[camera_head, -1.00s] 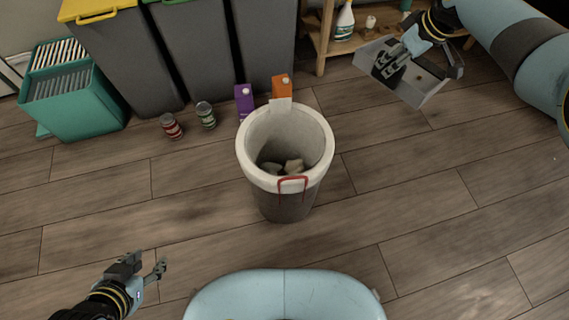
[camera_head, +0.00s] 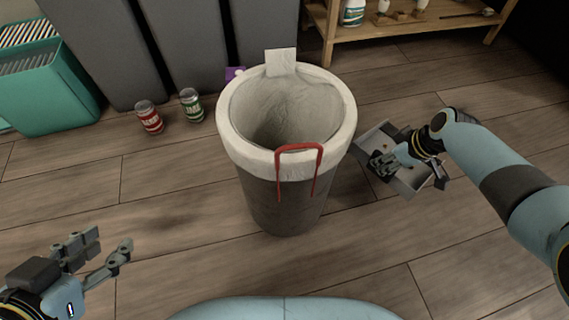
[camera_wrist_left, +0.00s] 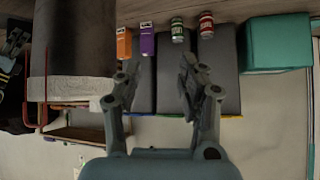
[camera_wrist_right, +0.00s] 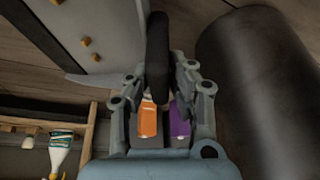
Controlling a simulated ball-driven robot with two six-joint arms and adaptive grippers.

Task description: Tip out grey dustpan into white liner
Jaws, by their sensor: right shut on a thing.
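The white liner (camera_head: 234,137) lines a dark grey round bin (camera_head: 277,207), folded over its rim. The liner also shows in the left wrist view (camera_wrist_left: 72,89). The grey dustpan (camera_head: 409,180) is just right of the bin, apart from the rim in the picture. My right gripper (camera_head: 383,161) is shut on its black handle (camera_wrist_right: 158,55). Several small brown bits lie on the pan (camera_wrist_right: 98,30) in the right wrist view. My left gripper (camera_head: 103,252) is open and empty, low at the left; its fingers stand apart in the left wrist view (camera_wrist_left: 160,88).
A red wire handle (camera_head: 299,148) stands at the bin's front rim. Red (camera_head: 149,117) and green (camera_head: 191,105) cans, an orange carton (camera_wrist_right: 147,121) and a purple carton (camera_wrist_right: 180,120) stand nearby. A wooden shelf (camera_head: 420,32) is behind right. The floor at front left is clear.

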